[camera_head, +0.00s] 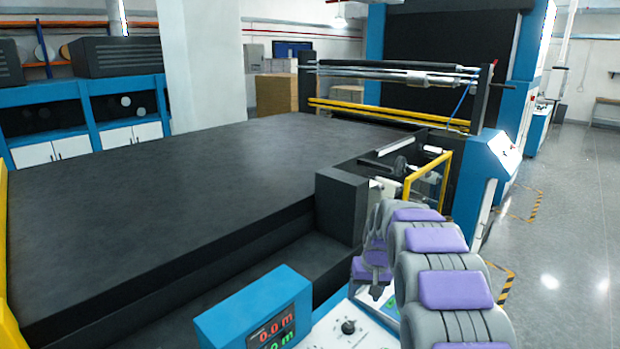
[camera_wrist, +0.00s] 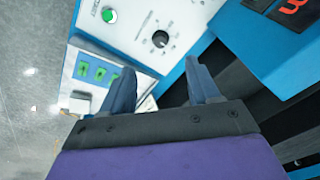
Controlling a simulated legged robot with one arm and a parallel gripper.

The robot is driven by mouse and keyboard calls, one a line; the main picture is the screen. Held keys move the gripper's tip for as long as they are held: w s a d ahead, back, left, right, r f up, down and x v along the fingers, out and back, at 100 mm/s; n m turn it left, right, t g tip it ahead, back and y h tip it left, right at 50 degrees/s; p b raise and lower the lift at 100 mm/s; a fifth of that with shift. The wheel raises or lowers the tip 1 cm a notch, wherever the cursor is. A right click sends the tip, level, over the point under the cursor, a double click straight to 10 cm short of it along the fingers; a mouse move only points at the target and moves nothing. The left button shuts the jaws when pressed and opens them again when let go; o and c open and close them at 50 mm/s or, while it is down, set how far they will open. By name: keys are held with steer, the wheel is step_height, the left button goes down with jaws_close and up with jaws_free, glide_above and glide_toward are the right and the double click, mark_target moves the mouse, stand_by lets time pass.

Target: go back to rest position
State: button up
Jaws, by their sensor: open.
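My gripper (camera_wrist: 162,88) is open and empty in the wrist view, its two dark blue fingers apart. It hangs over the machine's control panel (camera_wrist: 190,14), which has a black knob (camera_wrist: 160,39), a round green button (camera_wrist: 109,15) and several green rectangular buttons (camera_wrist: 92,70). In the head view my grey and purple arm (camera_head: 430,240) reaches forward from the lower right. The black knob shows there too (camera_head: 348,327), just below the arm's end. The fingertips do not show clearly in the head view. I cannot tell whether the fingers touch the panel.
A blue display box (camera_head: 230,316) with red and green digits stands left of the panel. A large black machine bed (camera_head: 180,190) fills the left and middle. A yellow guard frame (camera_head: 430,180) and rollers (camera_head: 400,75) are beyond the arm. Open grey floor (camera_head: 570,240) lies to the right.

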steer(key=s+a+r+g+b, duration=0.1)
steer(key=s+r, duration=0.1)
steer(key=s, duration=1)
steer(key=s+a+r+g+b, duration=0.1)
steer(key=s+r+b, duration=0.15)
steer(key=s, duration=0.95)
steer(key=s+f, duration=0.2)
steer(key=s, duration=1)
steer(key=s+f+g+h+b, duration=0.1)
steer(key=s+f, duration=0.1)
steer(key=s, duration=1)
steer(key=shift+g, duration=0.3)
steer(key=shift+w, duration=0.1)
steer(key=shift+c, duration=0.4)
